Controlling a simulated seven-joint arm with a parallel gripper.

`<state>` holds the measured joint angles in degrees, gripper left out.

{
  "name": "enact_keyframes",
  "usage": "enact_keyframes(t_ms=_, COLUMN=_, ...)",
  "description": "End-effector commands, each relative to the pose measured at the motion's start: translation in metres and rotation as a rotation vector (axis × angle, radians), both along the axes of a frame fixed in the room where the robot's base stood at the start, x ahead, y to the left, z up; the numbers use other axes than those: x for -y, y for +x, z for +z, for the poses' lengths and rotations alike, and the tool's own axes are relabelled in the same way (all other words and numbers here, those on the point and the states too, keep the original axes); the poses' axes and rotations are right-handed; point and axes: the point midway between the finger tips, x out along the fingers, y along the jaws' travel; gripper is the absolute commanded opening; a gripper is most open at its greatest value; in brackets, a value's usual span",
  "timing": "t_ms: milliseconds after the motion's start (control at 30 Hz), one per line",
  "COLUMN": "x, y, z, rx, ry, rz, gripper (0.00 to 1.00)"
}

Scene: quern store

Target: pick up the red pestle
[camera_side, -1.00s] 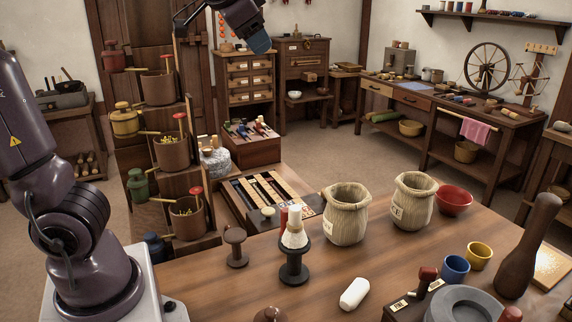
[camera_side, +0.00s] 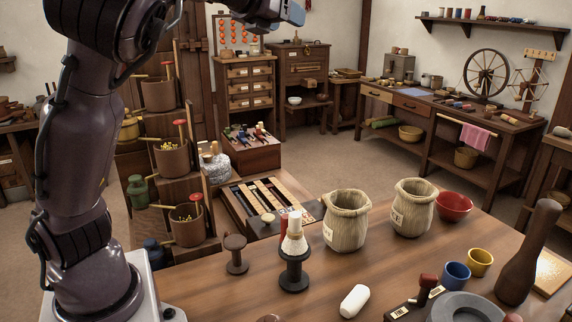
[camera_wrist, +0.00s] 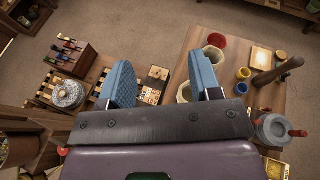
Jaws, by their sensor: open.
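Several red-topped tools could be the red pestle, and I cannot tell which is meant. Red-headed sticks (camera_side: 195,194) stand in brown pots on the stepped shelf. A dark red, rounded tool (camera_side: 427,281) stands at a black labelled block by the grey quern stone (camera_side: 468,306). A red piece (camera_side: 284,217) is partly hidden behind a white brush. My gripper (camera_side: 292,12) is high above the scene at the top edge, far from all of these. In the wrist view my gripper (camera_wrist: 162,75) has its blue fingers wide apart with nothing between them.
The table holds two woven sacks (camera_side: 345,222), a red bowl (camera_side: 454,205), blue and yellow cups (camera_side: 456,274), a white roll (camera_side: 354,300), a dark spool (camera_side: 236,255) and a tall brown club (camera_side: 528,252). The front middle of the table (camera_side: 330,270) has bare wood.

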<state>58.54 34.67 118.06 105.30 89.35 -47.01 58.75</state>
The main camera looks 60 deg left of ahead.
Motion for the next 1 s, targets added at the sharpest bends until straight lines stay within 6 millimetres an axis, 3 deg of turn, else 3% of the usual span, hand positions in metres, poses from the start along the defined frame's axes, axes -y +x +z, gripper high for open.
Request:
enact_keyframes(t_ms=167, x=0.025, y=-0.014, z=0.006, rx=-0.110, ry=0.124, rz=-0.085, gripper=0.58)
enact_keyframes(t_ms=700, x=0.021, y=-0.014, z=-0.123, rx=-0.100, ry=0.104, rz=-0.074, gripper=0.58)
enact_keyframes(t_ms=800, x=0.021, y=-0.014, z=-0.140, rx=-0.096, ry=0.104, rz=-0.073, gripper=0.58)
enact_keyframes(t_ms=1000, x=0.020, y=-0.013, z=-0.154, rx=-0.087, ry=0.104, rz=-0.076, gripper=0.58)
